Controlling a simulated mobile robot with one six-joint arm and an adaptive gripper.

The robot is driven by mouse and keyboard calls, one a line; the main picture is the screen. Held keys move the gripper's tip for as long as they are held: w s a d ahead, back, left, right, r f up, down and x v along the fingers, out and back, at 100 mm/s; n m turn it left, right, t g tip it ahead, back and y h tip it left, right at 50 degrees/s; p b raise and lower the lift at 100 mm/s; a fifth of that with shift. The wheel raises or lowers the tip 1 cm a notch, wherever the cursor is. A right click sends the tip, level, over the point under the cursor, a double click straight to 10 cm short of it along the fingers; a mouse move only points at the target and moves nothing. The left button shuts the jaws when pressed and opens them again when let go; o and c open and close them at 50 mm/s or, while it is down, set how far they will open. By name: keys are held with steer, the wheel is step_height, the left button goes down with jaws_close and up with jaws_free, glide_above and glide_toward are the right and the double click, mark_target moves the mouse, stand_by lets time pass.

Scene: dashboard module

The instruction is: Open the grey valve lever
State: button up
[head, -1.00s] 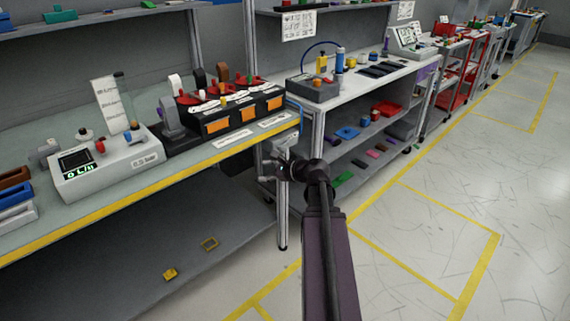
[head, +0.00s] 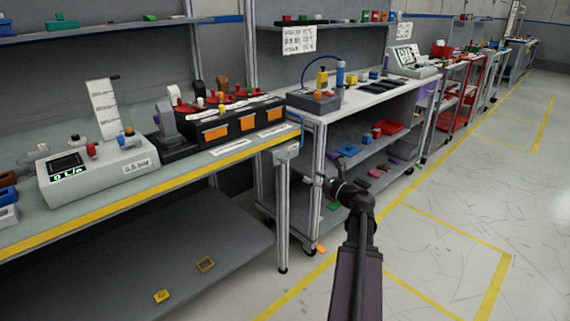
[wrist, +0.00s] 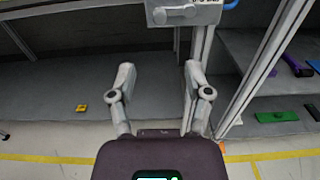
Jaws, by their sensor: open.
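A small grey valve box (wrist: 210,12) is at the top of the wrist view, cut off by the frame edge. A grey lever (wrist: 176,14) lies about level across its front. In the head view the valve box (head: 288,150) sits at the right end of the near bench, by its corner leg; the lever is too small to make out there. My gripper (wrist: 160,72) is open and empty, its two fingers apart below the box in the wrist view and not touching it. In the head view my gripper (head: 326,174) is right of the box and lower, in front of the shelved bench.
The near bench (head: 205,160) has a yellow front edge and holds a white gauge device (head: 95,172). A corner leg (head: 283,220) stands left of my gripper. A shelved bench (head: 400,95) is behind it. A blue hose (wrist: 232,5) meets the box. Open floor lies right.

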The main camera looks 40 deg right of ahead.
mark_target(286, 162)
steer(key=shift+w, duration=0.15)
steer(key=w, duration=0.9)
steer(key=w+a, duration=0.1)
steer(key=w, duration=0.3)
steer(key=shift+w, duration=0.25)
jaws_close()
